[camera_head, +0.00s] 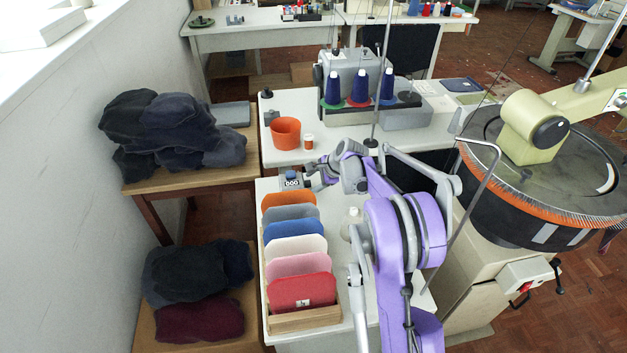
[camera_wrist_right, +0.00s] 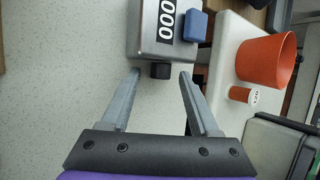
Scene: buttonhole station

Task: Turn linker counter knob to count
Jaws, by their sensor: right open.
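The counter is a small grey metal box (camera_wrist_right: 163,30) with a black display reading 000. It also shows in the head view (camera_head: 291,183), at the far end of the row of coloured panels. Its black knob (camera_wrist_right: 160,71) sticks out of the side facing my right gripper. My right gripper (camera_wrist_right: 160,76) is open, with one fingertip on each side of the knob and gaps showing. Whether either finger touches it I cannot tell. In the head view my right gripper (camera_head: 312,175) is small, beside the counter. My left gripper is not in view.
A blue block (camera_wrist_right: 196,26) sits against the counter. An orange cup (camera_head: 286,133) and a small orange-and-white pot (camera_head: 308,142) stand on the table behind. Coloured panels (camera_head: 295,247) stand in a wooden rack in front. Dark folded cloth (camera_head: 170,130) lies at left.

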